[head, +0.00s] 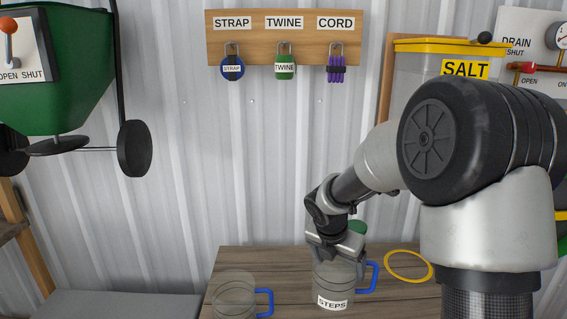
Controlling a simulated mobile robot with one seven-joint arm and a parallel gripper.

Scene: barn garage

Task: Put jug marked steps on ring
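The jug marked STEPS (333,285) stands upright on the wooden table. It is clear, with dark lines around it, a white label at its foot and a blue handle on its right side. The yellow ring (408,281) lies flat on the table to the right of this jug, apart from it. My gripper (335,248) is right over the jug's top and hides its rim. Its fingertips are not clear, so I cannot tell whether it is open or touches the jug.
A second clear jug (234,292) with a blue handle stands at the table's left. A green thing (357,228) shows partly behind my gripper. My arm covers the table's right side. A board (285,52) with hanging strap, twine and cord is on the wall.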

